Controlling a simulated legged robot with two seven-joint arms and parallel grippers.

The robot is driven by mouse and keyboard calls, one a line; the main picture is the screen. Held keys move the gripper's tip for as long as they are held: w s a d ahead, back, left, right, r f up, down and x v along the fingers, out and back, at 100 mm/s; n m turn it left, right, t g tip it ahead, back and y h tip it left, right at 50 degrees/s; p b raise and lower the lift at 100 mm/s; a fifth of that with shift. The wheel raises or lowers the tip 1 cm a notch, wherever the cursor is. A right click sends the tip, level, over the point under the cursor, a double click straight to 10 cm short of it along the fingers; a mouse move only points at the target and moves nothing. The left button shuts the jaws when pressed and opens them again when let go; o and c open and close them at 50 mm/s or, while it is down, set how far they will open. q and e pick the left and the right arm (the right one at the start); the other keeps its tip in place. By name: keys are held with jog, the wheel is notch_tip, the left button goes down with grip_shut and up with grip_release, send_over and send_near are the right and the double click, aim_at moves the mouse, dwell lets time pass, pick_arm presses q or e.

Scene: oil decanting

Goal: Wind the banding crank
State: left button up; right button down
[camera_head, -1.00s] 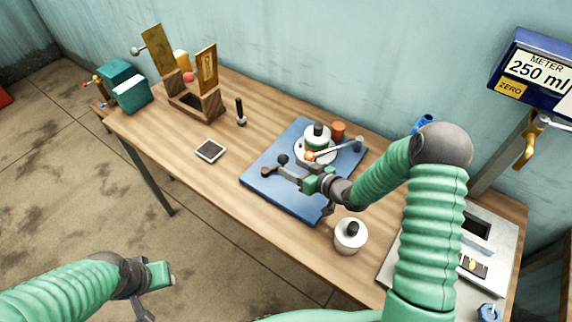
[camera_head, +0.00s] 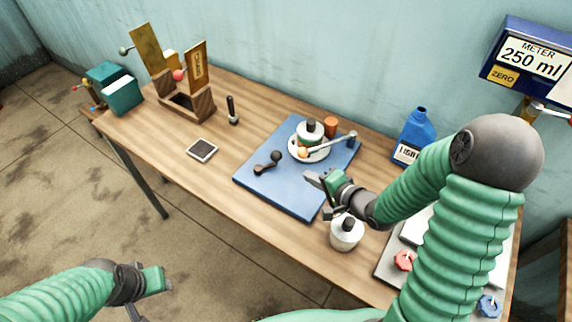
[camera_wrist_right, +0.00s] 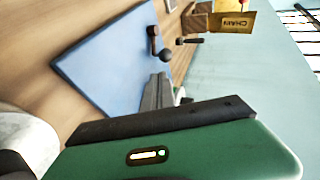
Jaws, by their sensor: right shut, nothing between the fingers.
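The dark banding crank (camera_head: 267,163), with a round black knob, lies on the left part of the blue board (camera_head: 262,187). Behind it to the right stands a white turntable (camera_head: 322,155) carrying a green-and-white jar with a black top (camera_head: 310,132). My right gripper (camera_head: 313,179) is shut and empty above the board, to the right of the crank and apart from it. In the right wrist view, its fingers (camera_wrist_right: 158,92) point toward the crank (camera_wrist_right: 158,42). My left gripper (camera_head: 152,281) hangs over the floor at lower left; its jaw state is unclear.
A light rod with an orange ball (camera_head: 303,152) crosses the turntable. A white pot (camera_head: 346,233) stands at the board's near right corner. A blue bottle (camera_head: 414,136) stands farther right.

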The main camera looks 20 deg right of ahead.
jog(key=m, duration=0.1)
jog(key=b, duration=0.1)
send_near(279, 159)
jog(key=w+f, duration=0.2)
jog(key=f, duration=0.1)
jog(key=shift+w+a+m, duration=0.1)
jog(key=shift+a+m, duration=0.15)
jog(key=shift+m, duration=0.05)
jog(key=w, duration=0.1)
jog(key=w+a, duration=0.1)
jog(key=w, duration=0.1)
jog(key=shift+w+f, duration=0.25)
jog(key=shift+a+r, duration=0.1)
